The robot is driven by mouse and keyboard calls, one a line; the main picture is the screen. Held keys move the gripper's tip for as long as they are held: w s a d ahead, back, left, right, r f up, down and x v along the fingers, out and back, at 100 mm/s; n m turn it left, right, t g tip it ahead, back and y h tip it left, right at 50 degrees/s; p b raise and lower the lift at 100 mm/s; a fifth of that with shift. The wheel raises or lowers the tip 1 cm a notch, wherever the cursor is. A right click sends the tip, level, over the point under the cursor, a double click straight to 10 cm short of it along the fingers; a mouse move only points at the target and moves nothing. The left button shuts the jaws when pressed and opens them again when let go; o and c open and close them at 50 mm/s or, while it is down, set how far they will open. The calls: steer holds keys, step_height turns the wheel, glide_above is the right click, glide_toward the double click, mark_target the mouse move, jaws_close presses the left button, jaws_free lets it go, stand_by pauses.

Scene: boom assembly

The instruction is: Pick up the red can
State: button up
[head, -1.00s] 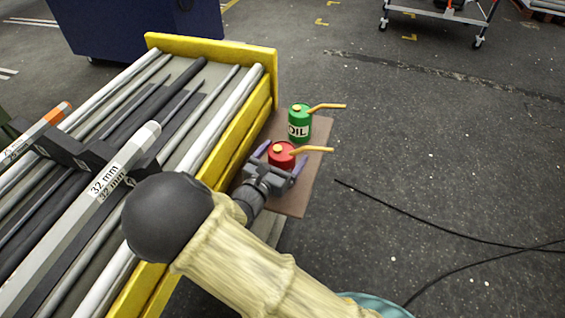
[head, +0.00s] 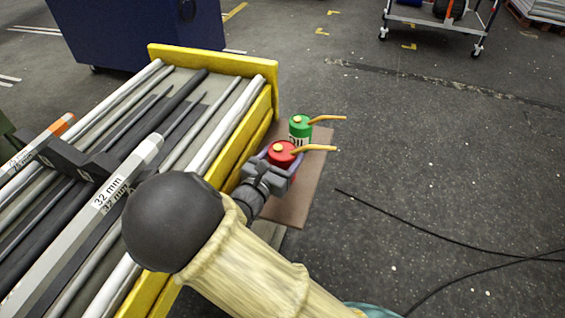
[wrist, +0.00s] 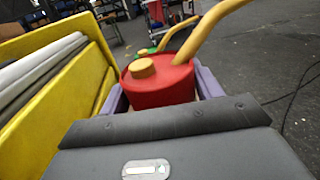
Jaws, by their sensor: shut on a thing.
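The red can (head: 281,152) has a yellow cap and a long orange spout pointing right. My gripper (head: 278,164) is shut on it, with a purple finger on each side. In the wrist view the red can (wrist: 160,86) sits upright between the two purple fingers. Its lower part is hidden by my gripper. In the head view I cannot tell how far its base is from the brown board (head: 298,195).
A green oil can (head: 299,126) with an orange spout stands just behind the red can. A yellow-walled rack (head: 215,56) of metal bars is close on the left. Open floor with black cables (head: 430,240) lies to the right.

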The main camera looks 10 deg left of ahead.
step_height(320, 180, up, 6)
steer(key=shift+f+p, duration=0.15)
steer(key=shift+p, duration=0.35)
steer(key=shift+w+d+p, duration=0.3)
steer(key=shift+d+p, duration=0.05)
steer(key=shift+p, duration=0.2)
steer(key=w+d+f+n+y+p, duration=0.1)
steer(key=w+d+f+y+p, duration=0.15)
steer(key=d+p, duration=0.65)
steer(key=w+d+f+n+y+p, duration=0.1)
steer(key=w+d+f+p, duration=0.15)
steer(key=d+p, duration=0.6)
steer(key=s+d+f+n+y+p, duration=0.1)
steer(key=s+d+f+p, duration=0.2)
steer(key=d, duration=0.7)
steer(key=shift+s+d+f+t+p, duration=0.3)
steer(key=shift+s+d+f+p, duration=0.1)
steer(key=shift+s+f, duration=0.25)
steer(key=shift+y, duration=0.25)
